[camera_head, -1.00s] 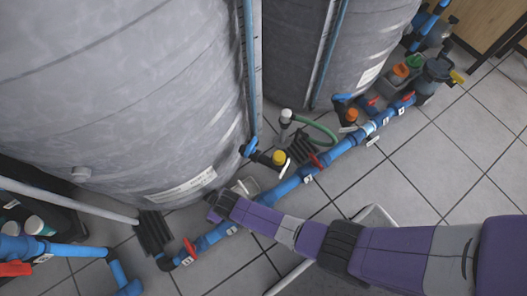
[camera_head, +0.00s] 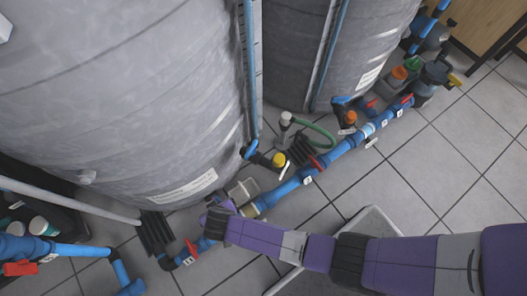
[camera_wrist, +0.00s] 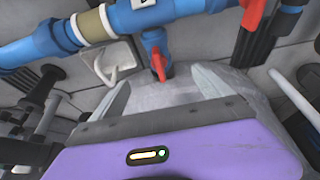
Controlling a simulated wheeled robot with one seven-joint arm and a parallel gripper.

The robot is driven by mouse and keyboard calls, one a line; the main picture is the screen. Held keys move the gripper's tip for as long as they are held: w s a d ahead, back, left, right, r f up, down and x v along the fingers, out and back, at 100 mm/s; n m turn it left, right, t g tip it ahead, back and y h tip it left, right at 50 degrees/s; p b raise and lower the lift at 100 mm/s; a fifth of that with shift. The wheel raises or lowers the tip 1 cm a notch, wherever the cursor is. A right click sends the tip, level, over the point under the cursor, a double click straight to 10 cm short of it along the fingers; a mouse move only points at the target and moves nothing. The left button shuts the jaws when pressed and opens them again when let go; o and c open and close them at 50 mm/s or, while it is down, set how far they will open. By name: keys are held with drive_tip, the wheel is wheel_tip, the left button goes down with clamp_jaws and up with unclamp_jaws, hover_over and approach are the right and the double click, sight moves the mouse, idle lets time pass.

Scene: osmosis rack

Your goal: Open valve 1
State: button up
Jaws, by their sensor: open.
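A blue pipe (camera_head: 285,189) runs along the floor in front of the tanks and carries several red valve handles. One red handle (camera_head: 191,248) sits at the pipe's lower left end, with a small white tag (camera_head: 188,261) too small to read. My gripper (camera_head: 214,216) is over the pipe just right of that handle. In the wrist view my gripper (camera_wrist: 158,80) is open, with its grey fingers spread below the pipe. A red handle (camera_wrist: 158,64) on a blue fitting shows between the fingertips; contact cannot be told. A second red handle (camera_wrist: 252,13) is at upper right. I cannot tell which valve is 1.
Large grey tanks (camera_head: 110,100) stand close behind the pipe. Another red handle (camera_head: 314,162) and a yellow-capped fitting (camera_head: 278,159) lie further right. A blue pipe with a red handle (camera_head: 20,268) is at lower left. The tiled floor (camera_head: 440,160) at right is clear.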

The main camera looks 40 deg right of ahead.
drive_tip(key=s+d+r+t+y+p, duration=0.1)
drive_tip(key=s+d+r+p, duration=0.4)
drive_tip(key=r, duration=0.5)
drive_tip(key=s+d+r+t+y+p, duration=0.1)
drive_tip(key=s+d+r+t+p, duration=0.1)
drive_tip(key=s+d+r+p, duration=0.3)
drive_tip(key=d+r+p, duration=0.3)
drive_tip(key=r, duration=0.2)
drive_tip(key=shift+r+n, duration=0.4)
